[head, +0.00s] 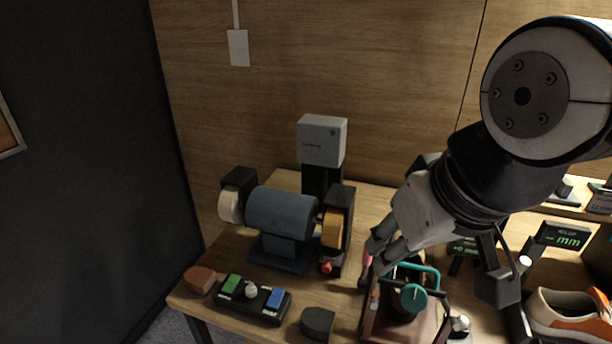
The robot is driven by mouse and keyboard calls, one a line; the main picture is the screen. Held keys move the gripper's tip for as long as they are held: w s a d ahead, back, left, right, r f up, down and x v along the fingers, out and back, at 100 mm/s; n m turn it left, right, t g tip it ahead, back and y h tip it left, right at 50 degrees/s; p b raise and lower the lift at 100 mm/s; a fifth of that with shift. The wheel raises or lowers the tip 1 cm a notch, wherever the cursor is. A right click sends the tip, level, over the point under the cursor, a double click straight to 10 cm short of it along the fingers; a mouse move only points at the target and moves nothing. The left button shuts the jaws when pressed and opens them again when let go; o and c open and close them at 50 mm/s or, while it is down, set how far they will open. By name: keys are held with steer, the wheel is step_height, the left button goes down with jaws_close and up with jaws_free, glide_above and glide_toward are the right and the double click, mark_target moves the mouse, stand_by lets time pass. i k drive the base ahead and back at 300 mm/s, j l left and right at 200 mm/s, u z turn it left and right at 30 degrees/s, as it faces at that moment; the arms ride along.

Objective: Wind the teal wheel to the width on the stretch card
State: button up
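The teal wheel (413,297) is at the lower right of the bench, on a dark device in a brown open box (374,322). A teal curved handle (424,268) arches just behind it. My gripper (375,257) reaches down from the right, its fingertips to the upper left of the wheel and apart from it in the picture. The fingers lie close together at an angle, and I cannot tell whether they are open. A small display (565,237) shows green "mm" text; its number is unclear. I cannot make out a stretch card.
A blue-grey bench machine (282,212) with side wheels stands left of my gripper. A button panel (255,298), a brown block (199,280) and a dark block (318,322) lie along the front edge. An orange and white sneaker (568,312) is at the right.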

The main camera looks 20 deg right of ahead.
mark_target(414, 298)
steer(key=j+z, duration=0.7)
steer(key=z, duration=0.25)
steer(key=k+j, duration=0.15)
steer(key=j, duration=0.25)
steer(key=k+j+z, duration=0.1)
steer(key=j, duration=0.25)
steer(key=k+j+z, duration=0.1)
steer(key=j, duration=0.3)
steer(key=k+j, duration=0.3)
